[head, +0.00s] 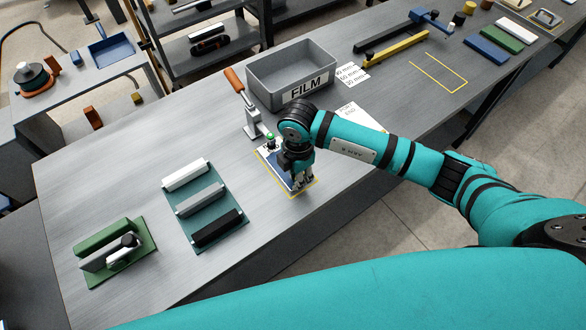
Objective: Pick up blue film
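A flat blue piece, apparently the blue film (273,160), lies inside a yellow-outlined rectangle on the grey bench. My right gripper (301,184) points down over the near right part of this rectangle and hides much of the blue piece. The fingers are small and dark here, so I cannot tell whether they are open or touching the film. A grey bin labelled FILM (262,88) stands behind. My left gripper is out of view.
An orange-handled lever tool (245,105) stands beside the bin. A teal mat (220,225) with white, grey and black bars and a green base (145,243) lie left. White sheets (366,117) lie right of the gripper. An empty yellow outline (440,72) is farther right.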

